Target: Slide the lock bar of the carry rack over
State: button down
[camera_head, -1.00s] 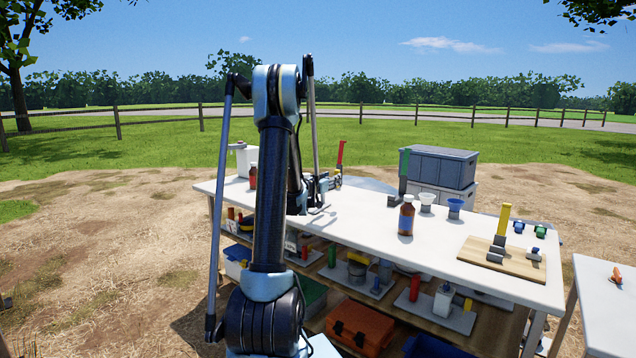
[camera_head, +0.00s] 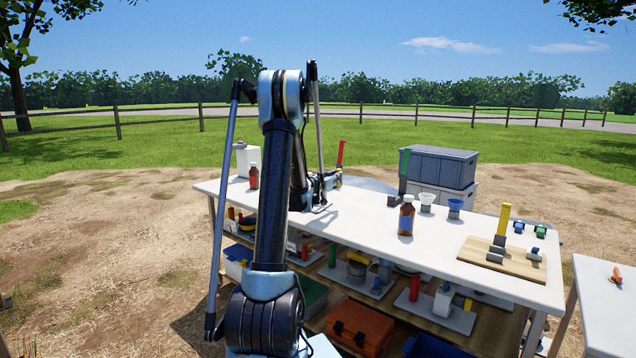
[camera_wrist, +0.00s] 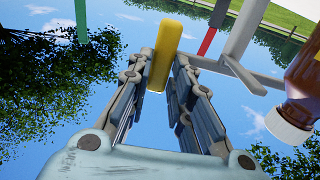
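In the wrist view my gripper (camera_wrist: 162,68) has its two fingers on either side of a yellow bar (camera_wrist: 164,55). The bar's end lies between the fingers. I cannot tell whether the fingers press on it. Next to it stand a grey bracket-like frame (camera_wrist: 240,48) and a red bar (camera_wrist: 209,38). These may belong to the carry rack, but I cannot identify its lock bar for certain. In the head view the red bar (camera_head: 340,152) rises at the table's far left part, just beyond my gripper (camera_head: 325,205). My arm hides much of that spot.
A brown bottle with a white cap (camera_wrist: 302,90) is close to my gripper's right in the wrist view. On the white table (camera_head: 360,225) stand another brown bottle (camera_head: 406,218), funnels, a green post (camera_head: 404,165) and a wooden board (camera_head: 515,264). Grey crates (camera_head: 438,167) stand behind.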

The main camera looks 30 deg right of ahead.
jog(key=shift+w+a, duration=0.45)
jog(key=shift+w, duration=0.3)
jog(key=shift+w+a, duration=0.45)
jog(key=shift+w, duration=0.25)
jog(key=shift+w+a, duration=0.1)
jog(key=shift+w+a, duration=0.35)
jog(key=shift+w, duration=0.25)
jog(key=shift+w+a, duration=0.35)
jog(key=shift+w, duration=0.2)
jog(key=shift+w+a, duration=0.35)
jog(key=shift+w, duration=0.2)
jog(key=shift+w+a, duration=0.35)
jog(key=shift+w, duration=0.2)
jog(key=c, duration=1.4)
grip_release()
jog(key=shift+o, duration=0.2)
jog(key=v, duration=1.2)
